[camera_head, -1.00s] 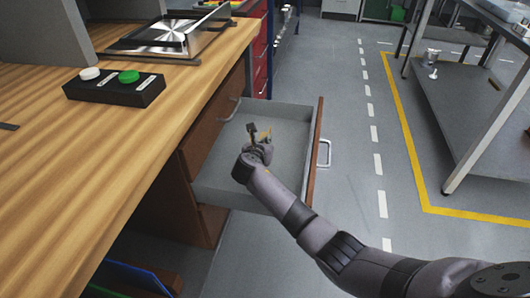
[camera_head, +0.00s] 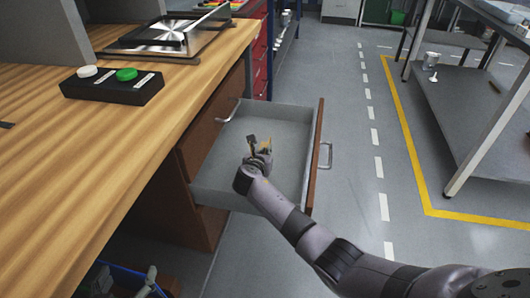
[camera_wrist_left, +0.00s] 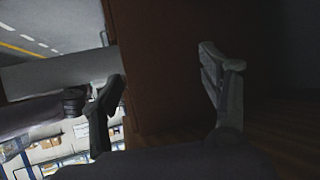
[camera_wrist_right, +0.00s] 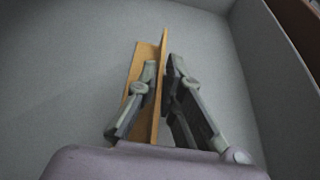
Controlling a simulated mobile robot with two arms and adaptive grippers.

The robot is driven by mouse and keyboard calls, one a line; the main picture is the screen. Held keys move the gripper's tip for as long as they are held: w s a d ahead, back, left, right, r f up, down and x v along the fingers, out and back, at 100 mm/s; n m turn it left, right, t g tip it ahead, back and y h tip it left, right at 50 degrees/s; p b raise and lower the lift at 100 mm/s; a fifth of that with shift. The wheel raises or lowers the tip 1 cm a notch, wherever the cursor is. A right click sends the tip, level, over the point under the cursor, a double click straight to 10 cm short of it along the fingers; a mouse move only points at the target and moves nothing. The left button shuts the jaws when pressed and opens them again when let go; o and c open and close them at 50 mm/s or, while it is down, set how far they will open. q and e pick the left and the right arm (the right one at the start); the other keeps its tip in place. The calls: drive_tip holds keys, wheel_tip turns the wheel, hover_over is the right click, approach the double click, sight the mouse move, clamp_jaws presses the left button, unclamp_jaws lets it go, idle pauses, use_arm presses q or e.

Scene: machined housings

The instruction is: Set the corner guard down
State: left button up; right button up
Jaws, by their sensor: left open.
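The corner guard (camera_wrist_right: 140,72) is an orange-yellow angled strip. In the right wrist view one of its flanges stands between the fingers of my right gripper (camera_wrist_right: 161,72), which look closed on it. In the head view my right gripper (camera_head: 259,148) is inside the open grey drawer (camera_head: 286,132), and the guard (camera_head: 265,146) shows as a small yellow patch. Whether the guard touches the drawer floor is hard to tell. My left gripper (camera_head: 126,284) is low at the bottom left, below the worktop; the left wrist view shows its fingers (camera_wrist_left: 160,95) wide apart and empty.
The wooden worktop (camera_head: 60,170) lies left of the drawer, with a black button box (camera_head: 113,88) on it. The drawer's side walls and wooden front (camera_head: 315,155) surround my right gripper. Open floor lies to the right, before a grey metal table (camera_head: 465,120).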

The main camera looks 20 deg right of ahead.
drive_tip(key=o, duration=0.3)
drive_tip(key=shift+o, duration=0.2)
drive_tip(key=shift+r, duration=0.2)
drive_tip(key=p+v, duration=0.2)
drive_tip(key=v, duration=0.1)
drive_tip(key=shift+s+a+r, duration=0.1)
drive_tip(key=shift+s, duration=0.1)
use_arm(q)
drive_tip(key=s+a+f+g+y, duration=0.1)
drive_tip(key=s+a+f+g, duration=0.1)
drive_tip(key=s, duration=0.5)
drive_tip(key=s+a+f+g+y+p, duration=0.1)
drive_tip(key=s+a+f+g, duration=0.1)
drive_tip(key=s+f+g, duration=0.3)
drive_tip(key=shift+s+a+f+g+p, duration=0.15)
drive_tip(key=shift+s+a+g+p, duration=0.2)
drive_tip(key=shift+s+g, duration=0.5)
use_arm(e)
drive_tip(key=v, duration=0.4)
